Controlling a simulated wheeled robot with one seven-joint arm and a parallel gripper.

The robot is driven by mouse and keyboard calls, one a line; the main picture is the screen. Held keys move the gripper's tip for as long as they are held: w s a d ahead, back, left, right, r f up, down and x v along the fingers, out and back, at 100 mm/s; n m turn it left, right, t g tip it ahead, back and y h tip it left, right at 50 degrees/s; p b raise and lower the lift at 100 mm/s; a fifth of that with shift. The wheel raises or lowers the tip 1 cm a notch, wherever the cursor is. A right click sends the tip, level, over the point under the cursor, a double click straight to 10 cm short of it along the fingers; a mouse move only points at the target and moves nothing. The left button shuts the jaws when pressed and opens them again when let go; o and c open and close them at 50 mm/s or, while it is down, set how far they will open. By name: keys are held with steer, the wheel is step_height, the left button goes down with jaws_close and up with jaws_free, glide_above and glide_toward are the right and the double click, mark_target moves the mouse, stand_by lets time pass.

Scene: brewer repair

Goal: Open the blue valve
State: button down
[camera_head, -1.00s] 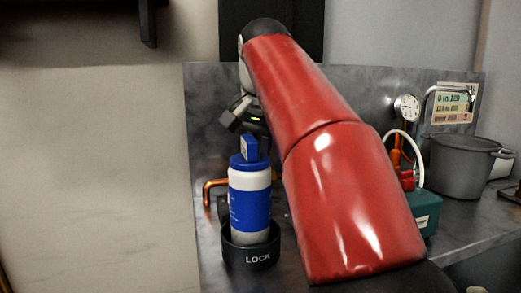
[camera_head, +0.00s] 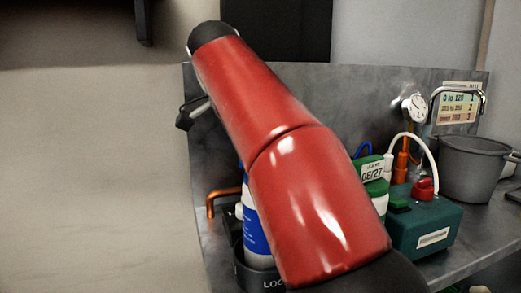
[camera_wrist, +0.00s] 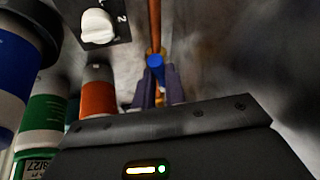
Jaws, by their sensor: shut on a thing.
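The blue valve (camera_wrist: 155,62) shows as a small blue knob on a copper-orange pipe (camera_wrist: 154,22) in the wrist view. My gripper (camera_wrist: 158,80) has its two purple-grey fingers on either side of the knob and is shut on it. How far the valve is turned cannot be told. In the head view my red arm hides the valve and the fingertips; only a dark part of my wrist shows at its left edge.
In the wrist view a panel with a white knob (camera_wrist: 97,26) and several bottles stand left of the fingers. In the head view a blue-and-white bottle (camera_head: 256,240) sits in a black holder, partly hidden. A green box (camera_head: 425,222) and grey pot (camera_head: 470,168) stand right.

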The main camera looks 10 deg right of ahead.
steer(key=shift+w+a+m, duration=0.1)
steer(key=shift+w+m, duration=0.2)
steer(key=shift+m, duration=0.3)
steer(key=shift+g, duration=0.3)
steer(key=c, duration=1.5)
jaws_free()
steer(key=shift+o, duration=0.2)
steer(key=shift+r, duration=0.1)
steer(key=shift+a+r, duration=0.15)
steer(key=shift+r, duration=0.1)
steer(key=s+a, duration=0.8)
steer(key=a, duration=0.1)
steer(key=shift+r, duration=0.2)
steer(key=shift+s+a, duration=0.1)
